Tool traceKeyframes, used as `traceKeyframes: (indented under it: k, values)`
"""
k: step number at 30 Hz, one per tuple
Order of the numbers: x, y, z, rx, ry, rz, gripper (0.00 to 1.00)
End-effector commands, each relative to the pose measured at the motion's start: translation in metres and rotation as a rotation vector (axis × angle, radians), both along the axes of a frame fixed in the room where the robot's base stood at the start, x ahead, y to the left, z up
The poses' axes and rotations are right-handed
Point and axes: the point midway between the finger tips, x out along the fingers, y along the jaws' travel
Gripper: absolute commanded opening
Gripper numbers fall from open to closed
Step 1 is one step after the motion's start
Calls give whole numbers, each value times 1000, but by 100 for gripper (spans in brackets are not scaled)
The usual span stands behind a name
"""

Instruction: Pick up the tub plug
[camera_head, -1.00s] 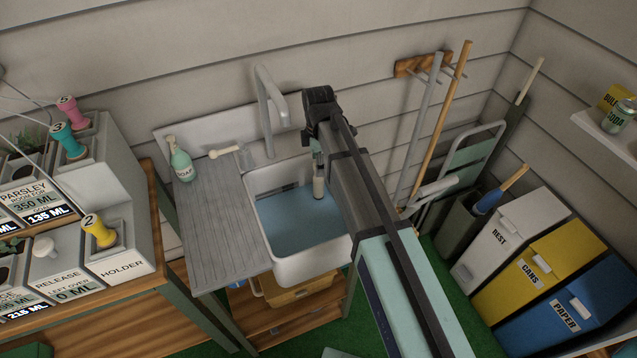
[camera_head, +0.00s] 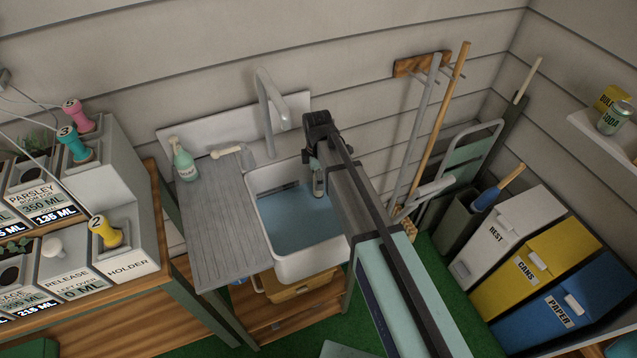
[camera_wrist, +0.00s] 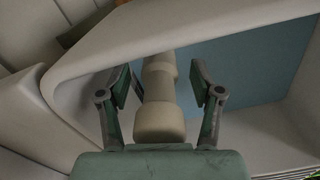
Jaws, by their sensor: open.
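A cream, post-shaped piece with a rounded knob end, which looks like the tub plug (camera_wrist: 160,105), stands between my gripper's fingers in the wrist view. Its far end lies over the blue-grey water. My gripper (camera_wrist: 160,84) is open, with one finger on each side of the post and visible gaps beside it. In the head view, my gripper (camera_head: 317,174) is at the right side of the white sink (camera_head: 312,267), and my arm partly hides it. Only a small part of the cream post shows there, and its lower end is hard to make out.
A grey faucet (camera_head: 264,115) rises behind the sink. A soap bottle (camera_head: 183,160) and a pale brush (camera_head: 227,150) are on the left drainboard. The sink rim and wall are close around my gripper. Tools lean on the wall at right.

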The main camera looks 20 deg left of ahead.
Motion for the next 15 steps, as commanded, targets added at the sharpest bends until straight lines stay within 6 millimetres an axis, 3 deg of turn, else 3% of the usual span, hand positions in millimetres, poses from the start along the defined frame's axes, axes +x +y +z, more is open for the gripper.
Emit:
traceKeyframes:
  k: [3,9,15]
  values:
    - [0,0,0,0,0,0,65]
    - [0,0,0,0,0,0,0]
    - [0,0,0,0,0,0,0]
